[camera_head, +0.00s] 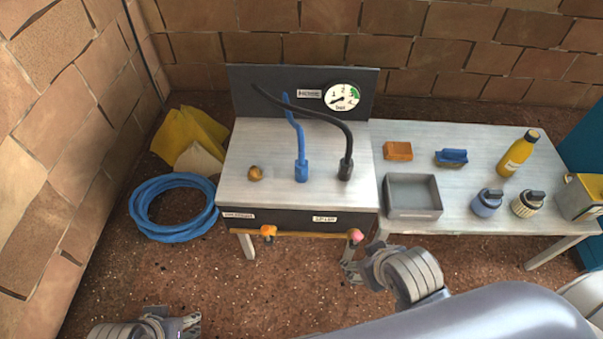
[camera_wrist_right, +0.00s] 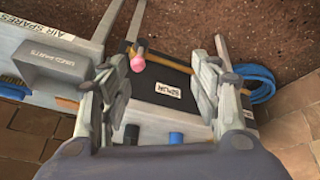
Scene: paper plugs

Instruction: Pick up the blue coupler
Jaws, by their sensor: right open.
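The blue coupler (camera_head: 302,171) stands upright on the pale workbench top (camera_head: 260,145), at the lower end of a blue hose. In the right wrist view it shows as a blue end (camera_wrist_right: 176,137) low in the picture, partly cut off by my gripper's body. My right gripper (camera_head: 352,266) is in front of the bench, near its front right corner, apart from the coupler. Its fingers (camera_wrist_right: 179,45) are spread and hold nothing. My left gripper (camera_head: 192,323) is at the bottom left over the floor, away from the bench; its jaws are not clear.
A black coupler (camera_head: 346,170) on a black hose stands right of the blue one. A brass fitting (camera_head: 255,173) sits left. A pink knob (camera_head: 355,235) and orange knob (camera_head: 268,231) project from the bench front. A grey tray (camera_head: 414,212) and bottle (camera_head: 518,153) stand right.

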